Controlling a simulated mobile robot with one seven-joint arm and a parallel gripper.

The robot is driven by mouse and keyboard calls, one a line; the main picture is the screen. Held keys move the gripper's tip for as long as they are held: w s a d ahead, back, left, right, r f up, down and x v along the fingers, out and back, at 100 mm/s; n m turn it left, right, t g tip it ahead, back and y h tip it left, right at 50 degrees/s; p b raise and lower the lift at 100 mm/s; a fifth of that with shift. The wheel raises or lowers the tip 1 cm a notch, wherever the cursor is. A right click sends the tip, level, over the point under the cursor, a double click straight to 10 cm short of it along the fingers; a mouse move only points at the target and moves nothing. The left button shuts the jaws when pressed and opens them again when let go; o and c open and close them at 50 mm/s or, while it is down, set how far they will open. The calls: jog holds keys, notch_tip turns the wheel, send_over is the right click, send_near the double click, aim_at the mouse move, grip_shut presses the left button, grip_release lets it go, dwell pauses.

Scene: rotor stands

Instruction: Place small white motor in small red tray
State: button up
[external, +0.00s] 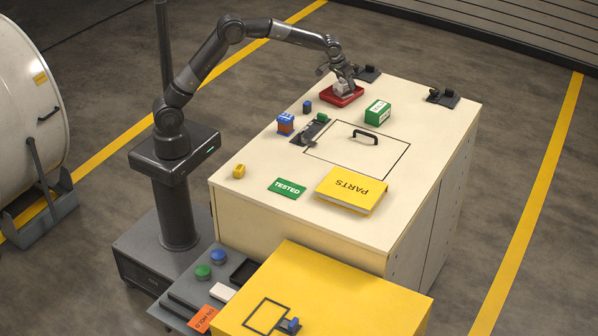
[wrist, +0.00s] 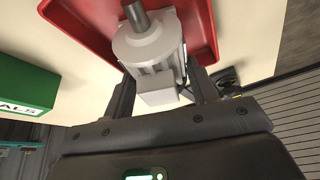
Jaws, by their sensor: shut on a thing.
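The small white motor (wrist: 150,48) with a grey shaft is between my gripper's fingers (wrist: 163,88) in the wrist view. My gripper (external: 344,84) is shut on it. In the external view the white motor (external: 341,88) shows below my gripper, at the small red tray (external: 356,98). In the wrist view the red tray (wrist: 75,15) spreads behind and around the motor. The motor is over or inside the tray; I cannot tell whether it touches the tray floor.
A green box (external: 378,112) stands right of the tray and a blue box (external: 286,123) to its left. Black fixtures (external: 368,73) sit behind it. The hatch handle (external: 366,134) rises from the cream top.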

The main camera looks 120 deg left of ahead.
aim_at(337, 83)
jog(key=o, duration=1.4)
jog(key=v, duration=1.2)
jog(key=shift+s+d, duration=0.1)
